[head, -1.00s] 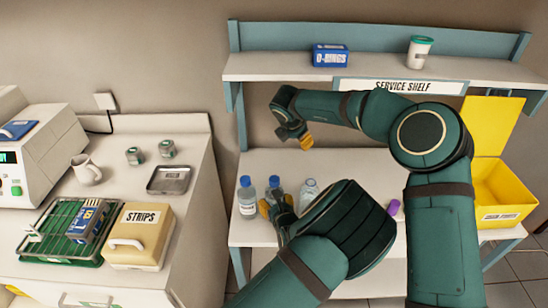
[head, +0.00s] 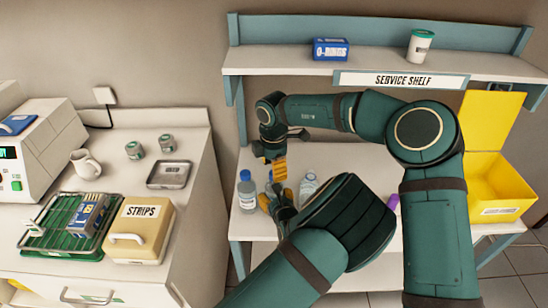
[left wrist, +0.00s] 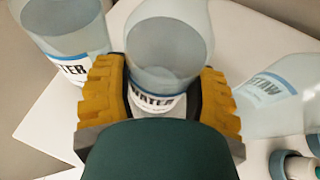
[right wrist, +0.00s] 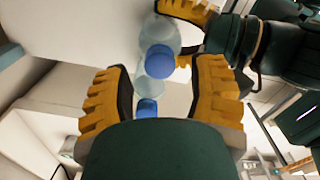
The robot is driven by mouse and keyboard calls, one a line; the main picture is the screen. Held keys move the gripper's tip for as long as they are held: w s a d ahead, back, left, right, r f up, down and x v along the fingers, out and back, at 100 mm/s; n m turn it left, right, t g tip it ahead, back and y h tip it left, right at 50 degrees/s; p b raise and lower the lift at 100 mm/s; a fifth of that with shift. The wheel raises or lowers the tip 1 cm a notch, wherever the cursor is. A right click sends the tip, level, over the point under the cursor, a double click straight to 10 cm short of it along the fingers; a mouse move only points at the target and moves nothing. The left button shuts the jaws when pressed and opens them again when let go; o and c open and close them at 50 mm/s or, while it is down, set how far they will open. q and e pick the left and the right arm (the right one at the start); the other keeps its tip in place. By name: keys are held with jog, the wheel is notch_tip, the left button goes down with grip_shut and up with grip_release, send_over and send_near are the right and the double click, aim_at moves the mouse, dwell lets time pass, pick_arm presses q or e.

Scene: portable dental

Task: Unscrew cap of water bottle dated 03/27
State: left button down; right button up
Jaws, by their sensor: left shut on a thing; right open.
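Several clear bottles labelled WATER stand on the bench; no date is legible. My left gripper (head: 277,196) is shut around the middle bottle (left wrist: 165,52), low on its body. This bottle's blue cap (right wrist: 160,60) shows in the right wrist view. My right gripper (head: 274,163) is open and empty above the held bottle, its fingers (right wrist: 165,95) apart, with blue caps in view between them. The left bottle (head: 247,193) stands upright with a blue cap, also seen in the left wrist view (left wrist: 62,40). The right bottle (head: 309,186) is partly hidden by my left arm.
The service shelf (head: 300,70) overhangs the bench's back, with an O-rings box (head: 330,49) and a white cup (head: 420,46). An open yellow bin (head: 500,190) stands right. A purple item (head: 393,202) is near my arm. The left counter holds a STRIPS box (head: 140,232).

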jog(key=shift+f, duration=1.1)
grip_shut()
